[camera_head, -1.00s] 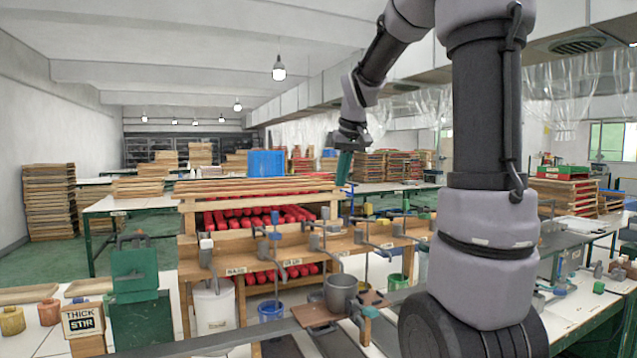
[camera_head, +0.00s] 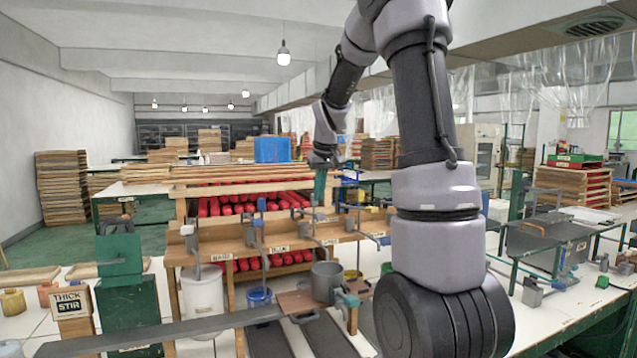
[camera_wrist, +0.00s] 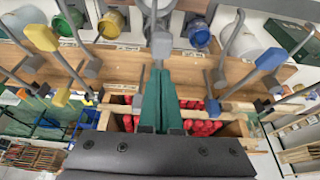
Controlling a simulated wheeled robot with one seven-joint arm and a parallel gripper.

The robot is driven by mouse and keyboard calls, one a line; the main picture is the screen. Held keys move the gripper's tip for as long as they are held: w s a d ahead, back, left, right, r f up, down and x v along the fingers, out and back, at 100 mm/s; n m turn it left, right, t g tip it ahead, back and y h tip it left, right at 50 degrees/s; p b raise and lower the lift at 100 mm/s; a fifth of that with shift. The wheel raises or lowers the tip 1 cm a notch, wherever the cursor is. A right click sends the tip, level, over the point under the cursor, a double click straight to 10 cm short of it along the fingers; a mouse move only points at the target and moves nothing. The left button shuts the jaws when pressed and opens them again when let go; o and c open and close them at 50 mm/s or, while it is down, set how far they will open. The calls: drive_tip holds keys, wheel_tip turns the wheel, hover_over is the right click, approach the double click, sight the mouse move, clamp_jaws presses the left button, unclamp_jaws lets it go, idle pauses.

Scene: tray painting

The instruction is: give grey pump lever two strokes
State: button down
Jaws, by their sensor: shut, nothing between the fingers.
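The grey knob of the grey pump lever (camera_wrist: 161,45) shows in the wrist view, directly beyond my fingertips. Its grey arm runs away toward the top of that view. My gripper (camera_wrist: 161,72) has its green fingers shut together with nothing between them. In the head view my gripper (camera_head: 320,200) points down over the wooden pump shelf, close to the middle levers. I cannot tell whether the fingertips touch the knob.
Levers with blue knobs (camera_wrist: 272,58) and yellow knobs (camera_wrist: 41,37) stand close on both sides. Paint buckets, one white (camera_head: 203,300), stand below the wooden shelf (camera_head: 235,246). A grey pot (camera_head: 327,283) stands in front. Red rolls (camera_head: 240,210) fill the rack behind.

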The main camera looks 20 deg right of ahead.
drive_tip(key=shift+f, duration=0.2)
idle(3.0)
idle(0.5)
drive_tip(key=shift+f, duration=5.35)
wheel_tip(320, 180, up, 10)
drive_tip(key=shift+r, duration=0.35)
